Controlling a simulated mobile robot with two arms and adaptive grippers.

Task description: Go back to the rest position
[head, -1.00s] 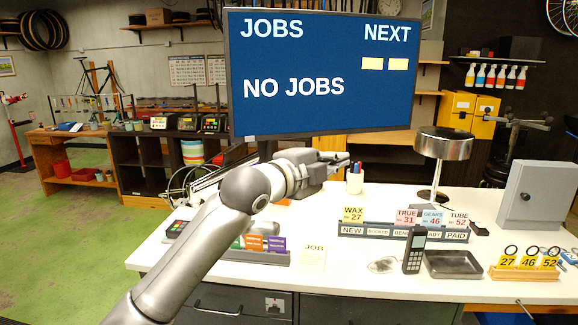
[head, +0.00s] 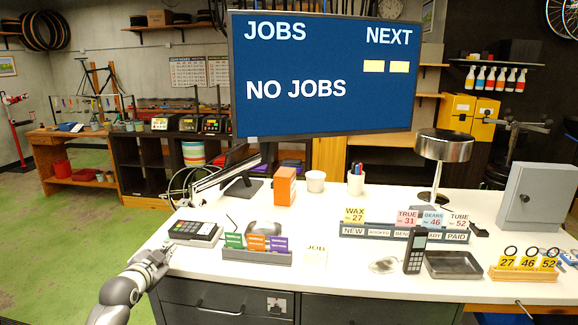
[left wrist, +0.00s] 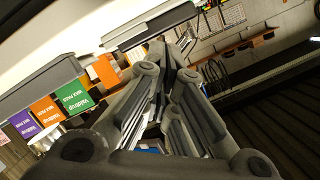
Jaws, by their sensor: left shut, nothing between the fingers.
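My left gripper (head: 152,262) is at the left front edge of the white desk (head: 350,272), low in the head view, just in front of the card terminal (head: 195,231). It is shut and empty. In the left wrist view its fingers (left wrist: 180,60) are closed together, with the card holder's green (left wrist: 77,98), orange and purple cards off to the left. My right gripper is in neither view.
A monitor (head: 320,75) reading NO JOBS stands behind the desk. The card holder (head: 257,257), an orange box (head: 285,186), a labelled rack (head: 403,234), a black handset (head: 415,250), a metal tray (head: 454,265) and a lamp (head: 443,146) are on the desk. Green floor (head: 60,235) lies clear at left.

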